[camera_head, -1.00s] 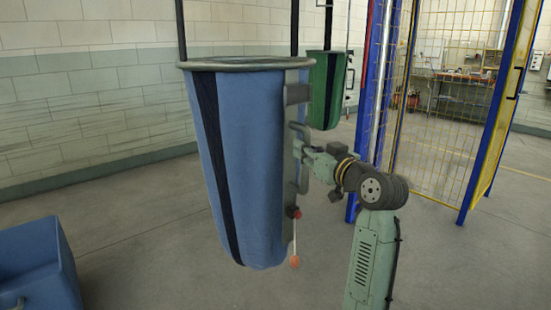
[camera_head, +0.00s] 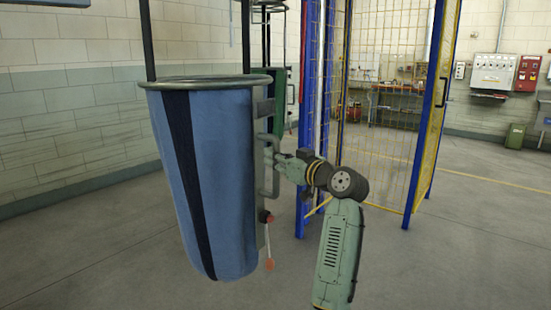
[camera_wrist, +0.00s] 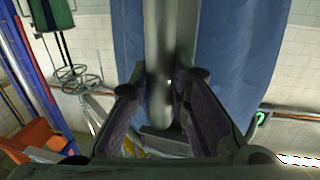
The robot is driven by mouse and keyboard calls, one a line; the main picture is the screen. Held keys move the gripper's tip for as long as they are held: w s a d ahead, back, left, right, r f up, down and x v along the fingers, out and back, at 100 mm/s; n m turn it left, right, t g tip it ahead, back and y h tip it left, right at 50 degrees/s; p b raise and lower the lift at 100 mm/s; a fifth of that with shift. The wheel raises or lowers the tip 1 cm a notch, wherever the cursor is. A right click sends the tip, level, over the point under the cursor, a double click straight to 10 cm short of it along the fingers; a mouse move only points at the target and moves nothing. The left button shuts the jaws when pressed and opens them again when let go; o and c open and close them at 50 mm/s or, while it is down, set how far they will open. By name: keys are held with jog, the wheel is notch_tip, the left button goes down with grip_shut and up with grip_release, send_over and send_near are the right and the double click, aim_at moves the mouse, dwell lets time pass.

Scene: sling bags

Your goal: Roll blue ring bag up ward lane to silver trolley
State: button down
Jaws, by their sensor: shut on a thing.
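The blue ring bag (camera_head: 222,185) hangs from a grey metal ring (camera_head: 205,82) on dark hangers, with a dark stripe down its side. A grey handle bracket (camera_head: 268,160) runs down its right side, with a red-knobbed lever below. My gripper (camera_head: 273,157) is at this bracket. In the wrist view my gripper (camera_wrist: 172,112) has its fingers on both sides of a grey vertical bar (camera_wrist: 160,60), with the blue cloth behind it. No silver trolley can be made out.
A green bag (camera_head: 279,100) hangs behind the blue one, mostly hidden. A blue post and yellow mesh fence (camera_head: 385,110) stand to the right. A block wall (camera_head: 70,130) is at left. Grey floor (camera_head: 460,240) is clear at front right.

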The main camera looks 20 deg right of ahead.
jog(key=c, duration=1.5)
grip_release()
jog(key=v, duration=1.2)
